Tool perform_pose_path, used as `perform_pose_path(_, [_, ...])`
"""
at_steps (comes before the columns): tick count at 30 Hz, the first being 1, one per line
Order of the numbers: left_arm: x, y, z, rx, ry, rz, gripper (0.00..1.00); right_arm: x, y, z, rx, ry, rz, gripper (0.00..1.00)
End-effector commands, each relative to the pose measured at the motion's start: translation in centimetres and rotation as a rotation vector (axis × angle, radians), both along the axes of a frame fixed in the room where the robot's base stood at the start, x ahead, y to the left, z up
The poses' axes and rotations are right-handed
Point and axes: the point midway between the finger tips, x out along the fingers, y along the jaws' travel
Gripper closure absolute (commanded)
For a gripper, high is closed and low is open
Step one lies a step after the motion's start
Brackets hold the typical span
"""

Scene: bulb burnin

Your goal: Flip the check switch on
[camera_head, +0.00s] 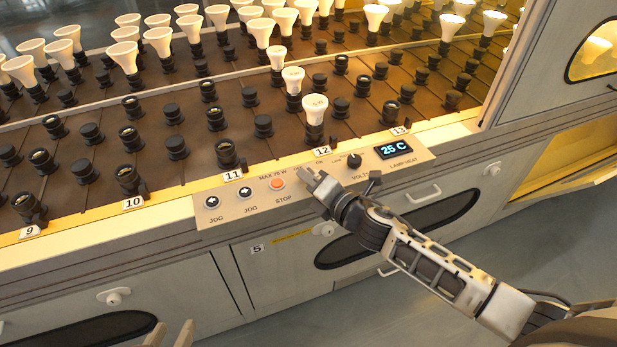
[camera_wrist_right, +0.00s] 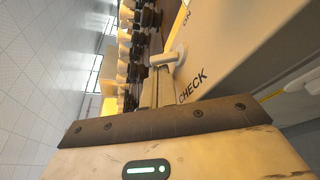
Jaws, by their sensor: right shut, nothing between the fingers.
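The check switch (camera_wrist_right: 168,57) shows in the right wrist view as a pale lever on the panel, with the word CHECK on one side of it and an ON mark on the other. My right gripper (camera_head: 308,178) is over the control panel (camera_head: 215,228), between the STOP button and the VOLTS knob. It is shut and empty. In the right wrist view its fingertips (camera_wrist_right: 158,75) are right by the lever; I cannot tell whether they touch. In the head view the gripper hides the switch. My left gripper (camera_head: 170,334) shows only its two fingertips at the bottom edge, apart and empty.
Cabinet doors are below.

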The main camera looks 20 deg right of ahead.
Motion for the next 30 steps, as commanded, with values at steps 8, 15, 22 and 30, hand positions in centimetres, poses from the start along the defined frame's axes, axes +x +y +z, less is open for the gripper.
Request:
perform_pose_path(8, [0.11,-0.01,0.03,-0.001,-0.008,-0.001,0.64,0.00,-0.12,0.08,0.053,0.002,-0.001,1.00])
perform_pose_path(15, [0.16,-0.03,0.01,-0.001,-0.012,-0.001,0.64,-0.01,-0.18,0.13,0.090,0.003,0.000,1.00])
perform_pose_path(22, [0.14,-0.03,-0.25,0.000,-0.012,-0.001,0.64,-0.02,-0.27,0.20,0.134,0.005,0.000,1.00])
perform_pose_path(30, [0.09,-0.04,-0.68,0.002,-0.013,-0.002,0.64,-0.01,-0.47,0.30,0.223,0.008,-0.001,1.00])
